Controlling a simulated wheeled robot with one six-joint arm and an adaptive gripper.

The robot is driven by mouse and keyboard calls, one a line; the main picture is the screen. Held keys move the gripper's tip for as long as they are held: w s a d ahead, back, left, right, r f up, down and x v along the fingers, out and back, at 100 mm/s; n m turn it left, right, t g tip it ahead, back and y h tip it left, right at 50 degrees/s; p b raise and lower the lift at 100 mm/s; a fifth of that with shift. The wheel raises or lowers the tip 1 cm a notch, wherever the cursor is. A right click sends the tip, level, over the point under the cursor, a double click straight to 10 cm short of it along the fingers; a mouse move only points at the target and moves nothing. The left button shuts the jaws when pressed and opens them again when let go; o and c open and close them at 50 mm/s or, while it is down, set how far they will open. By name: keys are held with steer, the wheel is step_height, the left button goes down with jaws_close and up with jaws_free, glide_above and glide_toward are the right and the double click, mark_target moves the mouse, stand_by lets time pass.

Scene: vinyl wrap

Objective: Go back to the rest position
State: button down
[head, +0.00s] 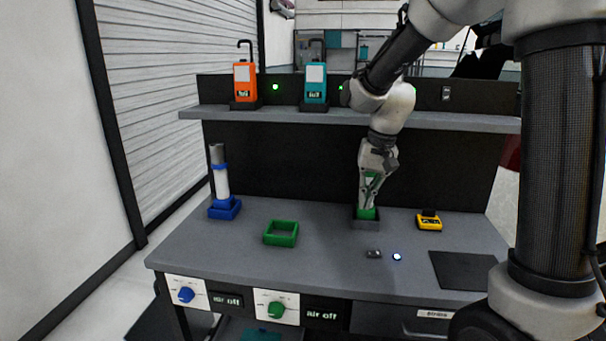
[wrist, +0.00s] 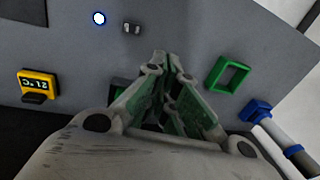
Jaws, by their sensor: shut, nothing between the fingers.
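My gripper (head: 368,200) hangs pointing down over the back middle of the grey workbench (head: 325,255). In the wrist view its fingers (wrist: 166,62) come together at the tips with nothing between them. In the head view the fingertips are close to a small dark holder (head: 366,224) with green showing in it. Whether they touch it I cannot tell. In the wrist view the gripper's left finger partly hides a dark and green item (wrist: 118,86).
A green square frame (head: 281,233) and a white-and-blue cylinder in a blue base (head: 224,208) stand left. A yellow meter (head: 429,221) and dark mat (head: 462,270) are right. The shelf (head: 285,116) above carries an orange device (head: 245,82) and a teal one (head: 315,84).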

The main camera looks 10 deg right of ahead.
steer(key=s+d+r+n+t, duration=0.1)
steer(key=s+d+r, duration=0.2)
steer(key=s, duration=0.4)
steer(key=s+d+r+n+t+h, duration=0.1)
steer(key=s+d+r, duration=0.2)
steer(key=s, duration=0.5)
steer(key=s+d+r+n+t, duration=0.1)
steer(key=s+d+r, duration=0.2)
steer(key=s, duration=0.4)
steer(key=shift+s+d+t+h, duration=0.3)
steer(key=shift+d+h, duration=0.1)
steer(key=shift+d, duration=0.4)
